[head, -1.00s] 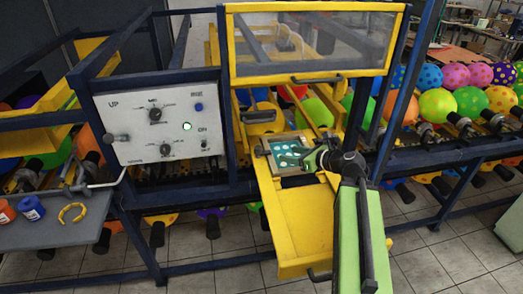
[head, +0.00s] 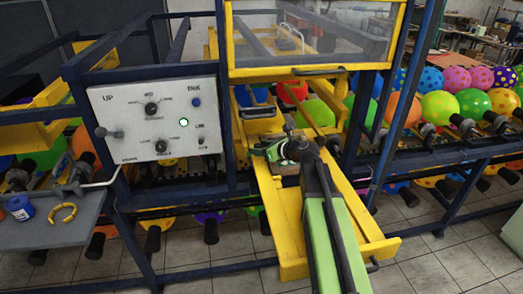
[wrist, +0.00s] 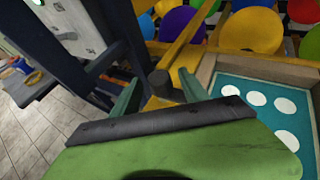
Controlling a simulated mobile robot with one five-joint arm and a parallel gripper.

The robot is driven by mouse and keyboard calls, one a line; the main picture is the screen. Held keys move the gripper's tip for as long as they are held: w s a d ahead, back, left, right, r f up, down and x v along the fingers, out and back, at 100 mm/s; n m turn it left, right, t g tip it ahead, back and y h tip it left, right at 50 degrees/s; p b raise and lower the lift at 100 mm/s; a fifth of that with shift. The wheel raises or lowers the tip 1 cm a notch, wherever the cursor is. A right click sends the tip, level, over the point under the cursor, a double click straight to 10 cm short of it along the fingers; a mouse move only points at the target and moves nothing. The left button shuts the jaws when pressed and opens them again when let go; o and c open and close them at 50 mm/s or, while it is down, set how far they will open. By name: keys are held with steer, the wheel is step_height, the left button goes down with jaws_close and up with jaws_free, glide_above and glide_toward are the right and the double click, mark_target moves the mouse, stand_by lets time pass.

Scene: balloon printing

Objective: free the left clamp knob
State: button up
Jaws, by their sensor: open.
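The left clamp knob (wrist: 159,82) is a dark upright cylinder on a yellow part, beside the left edge of the printing plate. My gripper (wrist: 157,94) is open, with its green fingers on either side of the knob in the wrist view. I cannot tell whether either finger touches it. The teal plate (wrist: 232,85) with white dots lies in a light wooden frame to the right. In the head view my gripper (head: 272,150) is over the left side of the yellow tray (head: 290,225) and hides most of the plate.
A control panel (head: 155,120) with knobs and a green light stands left of the tray. A clear yellow-framed guard (head: 315,40) is above it. A side shelf (head: 60,232) holds a blue jar (head: 20,208) and a yellow ring (head: 62,213). Balloons fill the machine behind.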

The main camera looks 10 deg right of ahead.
steer(key=shift+c, duration=0.2)
jaws_close()
steer(key=shift+d, duration=0.3)
steer(key=shift+a, duration=0.2)
steer(key=shift+w+d+n+g+y, duration=0.15)
steer(key=shift+w+n+g+y, duration=0.05)
steer(key=shift+n+g+y, duration=0.5)
steer(key=shift+w+d+n+g+y, duration=0.15)
steer(key=shift+n+g+y, duration=0.35)
steer(key=shift+n+y, duration=0.25)
steer(key=n+g, duration=0.1)
steer(key=n+g+y, duration=0.2)
steer(key=shift+w+n, duration=0.25)
steer(key=shift+n, duration=0.1)
steer(key=n+g+y, duration=0.1)
steer(key=n+g, duration=0.3)
steer(key=g, duration=0.1)
steer(key=shift+w, duration=0.2)
steer(key=shift+n+g, duration=1.3)
steer(key=shift+g, duration=0.3)
